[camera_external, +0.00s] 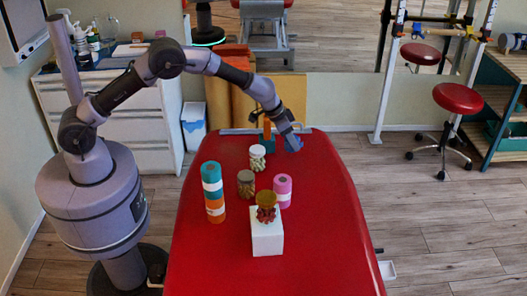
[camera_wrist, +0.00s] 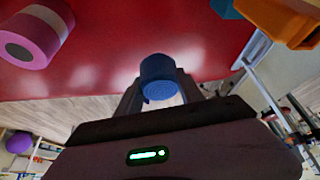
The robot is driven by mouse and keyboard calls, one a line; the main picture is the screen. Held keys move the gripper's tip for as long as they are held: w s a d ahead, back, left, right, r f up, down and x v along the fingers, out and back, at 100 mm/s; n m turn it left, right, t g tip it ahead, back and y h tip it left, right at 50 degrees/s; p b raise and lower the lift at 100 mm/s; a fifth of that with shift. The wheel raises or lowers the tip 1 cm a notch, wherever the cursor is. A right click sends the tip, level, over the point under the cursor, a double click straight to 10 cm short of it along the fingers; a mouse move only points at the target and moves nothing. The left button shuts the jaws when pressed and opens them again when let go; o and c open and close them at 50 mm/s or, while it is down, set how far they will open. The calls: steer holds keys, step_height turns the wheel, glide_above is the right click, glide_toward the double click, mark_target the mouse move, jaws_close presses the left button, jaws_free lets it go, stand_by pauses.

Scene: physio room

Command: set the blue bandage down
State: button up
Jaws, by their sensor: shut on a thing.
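The blue bandage (camera_wrist: 158,80) is a short blue roll. In the wrist view it sits between the two fingers of my gripper (camera_wrist: 160,88), which is shut on it. In the outside view the bandage (camera_external: 296,145) shows small at the tip of my gripper (camera_external: 291,138), over the far right part of the red treatment table (camera_external: 325,225). The arm reaches across from the left and points down there. I cannot tell whether the roll touches the table top.
A pink roll (camera_external: 283,190), two jars (camera_external: 246,184) (camera_external: 257,160) and a teal roll (camera_external: 211,176) on an orange one (camera_external: 215,210) stand on the table. A white box (camera_external: 267,240) bears another jar (camera_external: 266,207). An orange item (camera_external: 267,130) stands left of my gripper. The table's right side is clear.

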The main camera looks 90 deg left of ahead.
steer(key=f+b, duration=0.1)
steer(key=f, duration=0.2)
steer(key=f+b, duration=0.2)
steer(key=f, duration=0.2)
steer(key=a+f+b, duration=0.1)
steer(key=f+b, duration=0.1)
steer(key=f, duration=0.1)
steer(key=shift+s+f, duration=0.2)
steer(key=shift+s, duration=0.05)
steer(key=shift+r, duration=0.25)
steer(key=o, duration=1.4)
steer(key=shift+f, duration=0.2)
steer(key=shift+r, duration=0.1)
